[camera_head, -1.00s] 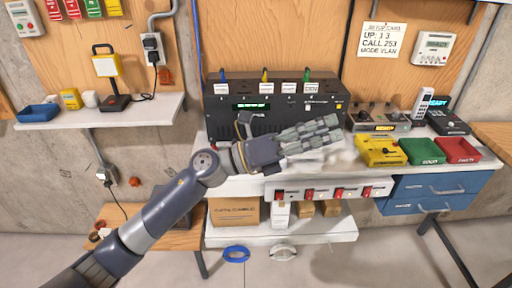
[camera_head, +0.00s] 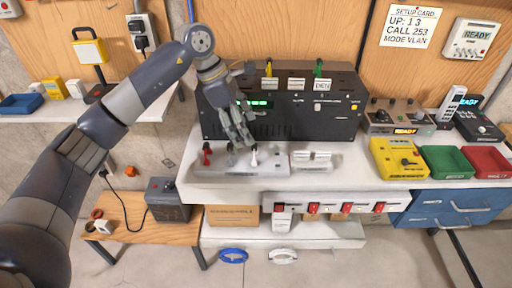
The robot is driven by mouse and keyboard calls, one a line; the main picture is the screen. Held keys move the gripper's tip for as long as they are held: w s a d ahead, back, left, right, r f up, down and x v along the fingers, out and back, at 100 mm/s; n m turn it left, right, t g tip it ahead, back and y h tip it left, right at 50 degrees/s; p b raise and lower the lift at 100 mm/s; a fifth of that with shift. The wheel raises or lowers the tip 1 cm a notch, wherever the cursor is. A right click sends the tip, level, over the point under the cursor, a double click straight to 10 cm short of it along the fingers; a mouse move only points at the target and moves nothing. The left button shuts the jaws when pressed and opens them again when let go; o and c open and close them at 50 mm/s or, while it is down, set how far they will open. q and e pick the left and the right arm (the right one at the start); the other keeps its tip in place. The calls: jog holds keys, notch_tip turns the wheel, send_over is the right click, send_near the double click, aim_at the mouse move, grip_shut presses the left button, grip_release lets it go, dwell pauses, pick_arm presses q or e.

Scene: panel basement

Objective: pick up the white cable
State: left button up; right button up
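A white coil (camera_head: 283,256), which looks like a white cable, lies at the bottom of the view below the lower white shelf. A blue coil (camera_head: 233,255) lies just left of it. My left gripper (camera_head: 238,142) hangs fingers-down in front of the black panel box, well above the coils and apart from them. Its fingers look extended and slightly spread, with nothing visible held. The fingertips are close to a white base (camera_head: 240,170) carrying a red, a dark and a white upright handle (camera_head: 254,156); whether they touch cannot be told. My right gripper is not in view.
The white bench holds a black panel box (camera_head: 335,125) and yellow (camera_head: 397,158), green (camera_head: 445,162) and red (camera_head: 487,162) trays. A switch strip (camera_head: 330,208) and lower shelf (camera_head: 330,232) jut out above the coils. A wooden table (camera_head: 150,225) stands left. The floor ahead is clear.

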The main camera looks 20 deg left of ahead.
aim_at(255, 146)
pick_arm(q)
jog(key=x, duration=0.2)
jog(key=shift+s+d+f+p, duration=0.1)
jog(key=shift+d+f+p, duration=0.1)
jog(key=shift+f+p, duration=0.1)
jog(key=shift+d+f, duration=0.1)
jog(key=shift+f, duration=0.25)
jog(key=p+x, duration=0.2)
jog(key=x, duration=0.1)
jog(key=shift+f, duration=0.2)
jog(key=shift+d+f+p, duration=0.1)
jog(key=shift+f+p, duration=0.2)
jog(key=shift+f, duration=0.1)
jog(key=shift+d+f, duration=0.1)
jog(key=shift+f, duration=0.1)
jog(key=c, duration=1)
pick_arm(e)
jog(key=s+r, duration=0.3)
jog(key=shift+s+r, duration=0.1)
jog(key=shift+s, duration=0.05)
